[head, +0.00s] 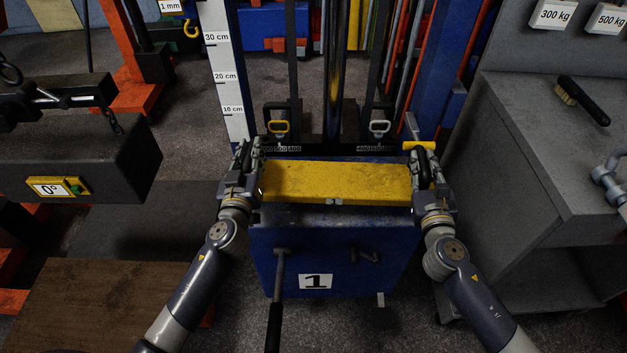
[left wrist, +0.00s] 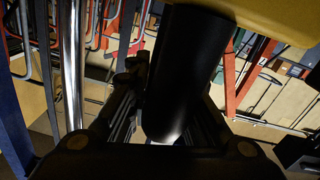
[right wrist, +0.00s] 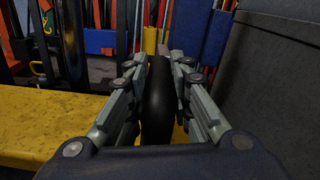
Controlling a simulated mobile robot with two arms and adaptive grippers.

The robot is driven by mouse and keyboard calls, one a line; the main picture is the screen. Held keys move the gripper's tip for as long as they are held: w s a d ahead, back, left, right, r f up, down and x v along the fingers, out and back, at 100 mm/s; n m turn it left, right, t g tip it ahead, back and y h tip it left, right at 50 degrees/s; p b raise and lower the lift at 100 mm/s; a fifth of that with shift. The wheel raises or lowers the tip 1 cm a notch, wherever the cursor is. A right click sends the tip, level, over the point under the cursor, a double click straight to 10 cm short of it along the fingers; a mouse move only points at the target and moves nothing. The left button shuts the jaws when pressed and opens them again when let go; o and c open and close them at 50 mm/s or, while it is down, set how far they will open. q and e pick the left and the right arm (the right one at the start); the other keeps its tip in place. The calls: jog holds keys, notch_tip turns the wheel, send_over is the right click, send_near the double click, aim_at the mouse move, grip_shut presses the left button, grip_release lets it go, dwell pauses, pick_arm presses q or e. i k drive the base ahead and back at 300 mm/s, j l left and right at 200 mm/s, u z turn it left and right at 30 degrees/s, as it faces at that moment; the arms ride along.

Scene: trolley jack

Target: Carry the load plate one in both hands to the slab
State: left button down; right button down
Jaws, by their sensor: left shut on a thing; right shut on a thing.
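The load plate, a thick yellow bar (head: 337,182), lies level across the top of a blue stand (head: 345,235) labelled 1. I cannot tell whether it touches the stand. My left gripper (head: 248,160) is shut on the black handle (left wrist: 185,80) at the plate's left end. My right gripper (head: 424,165) is shut on the black handle (right wrist: 157,100) at its right end. The plate's yellow side also shows in the right wrist view (right wrist: 50,125). A dark flat slab (head: 130,215) lies on the floor at left; I cannot tell if it is the task's slab.
A dark block with a 0° label (head: 75,165) hangs at left. A brown board (head: 100,305) lies at front left. A grey bench (head: 530,150) with a brush (head: 583,100) stands close at right. A centimetre scale (head: 224,80) and blue posts stand behind the plate.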

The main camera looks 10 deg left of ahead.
aim_at(92, 319)
jog(key=k+j, duration=0.15)
jog(key=j, duration=0.3)
jog(key=k+j, duration=0.1)
jog(key=j, duration=0.3)
jog(key=k+j, duration=0.15)
jog(key=j, duration=0.3)
jog(key=k+j, duration=0.15)
jog(key=j, duration=0.25)
jog(key=k+j, duration=0.1)
jog(key=j, duration=0.35)
jog(key=k+j+u, duration=0.1)
jog(key=j, duration=0.35)
jog(key=k+j, duration=0.2)
jog(key=j, duration=0.25)
jog(key=k+j, duration=0.1)
jog(key=j, duration=0.3)
